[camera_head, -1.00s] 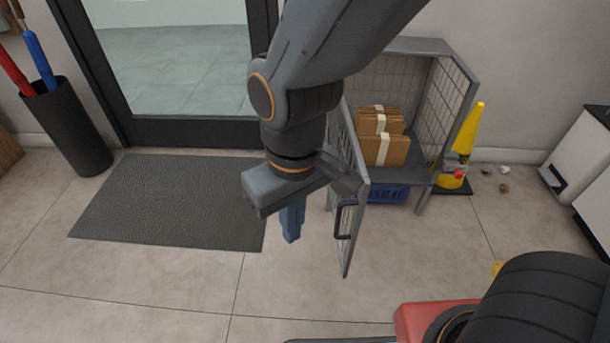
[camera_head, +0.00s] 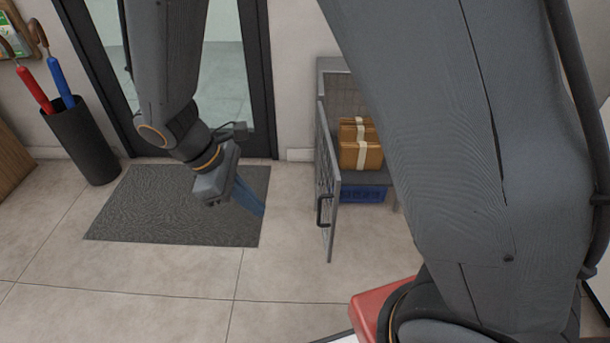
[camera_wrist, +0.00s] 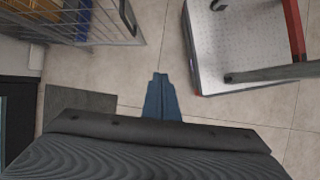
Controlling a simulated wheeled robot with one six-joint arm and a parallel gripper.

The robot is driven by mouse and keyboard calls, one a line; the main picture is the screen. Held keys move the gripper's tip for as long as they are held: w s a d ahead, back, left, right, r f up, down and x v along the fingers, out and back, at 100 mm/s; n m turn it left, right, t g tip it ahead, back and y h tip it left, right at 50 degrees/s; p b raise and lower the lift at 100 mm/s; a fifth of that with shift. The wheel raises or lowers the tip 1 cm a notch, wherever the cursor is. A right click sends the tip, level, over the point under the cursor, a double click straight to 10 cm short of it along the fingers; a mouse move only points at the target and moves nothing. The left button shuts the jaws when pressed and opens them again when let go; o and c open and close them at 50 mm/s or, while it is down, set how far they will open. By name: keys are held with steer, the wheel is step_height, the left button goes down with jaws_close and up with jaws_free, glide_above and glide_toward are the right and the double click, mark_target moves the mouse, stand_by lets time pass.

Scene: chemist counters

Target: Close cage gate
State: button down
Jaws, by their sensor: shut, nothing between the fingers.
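The cage gate (camera_head: 328,190) is a grey mesh panel standing open, swung out toward the camera from the cage's left side. Its dark handle (camera_head: 321,211) is on the gate's face near the free edge. The cage (camera_head: 336,84) holds brown parcels and is partly hidden behind my arm. My gripper (camera_head: 258,208) is shut and empty, left of the gate and apart from it, over the mat. In the wrist view the blue fingers (camera_wrist: 161,98) are together, and the gate with its handle (camera_wrist: 128,17) shows at the upper left.
A dark mat (camera_head: 160,225) lies before the glass door (camera_head: 228,60). An umbrella bin (camera_head: 82,142) stands at the left. A blue crate (camera_head: 364,195) sits under the cage shelf. Floor in front of the gate is clear. My base shows in the wrist view (camera_wrist: 250,40).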

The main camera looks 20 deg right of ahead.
steer(key=w+d+r+n+h+p, duration=0.1)
steer(key=w+d+n+h+p, duration=0.25)
steer(key=w, duration=0.25)
steer(key=d+r+x, duration=0.1)
steer(key=x, duration=1.2)
steer(key=shift+w+d+y+b, duration=0.3)
steer(key=shift+w+y+b, duration=0.05)
steer(key=shift+t, duration=0.3)
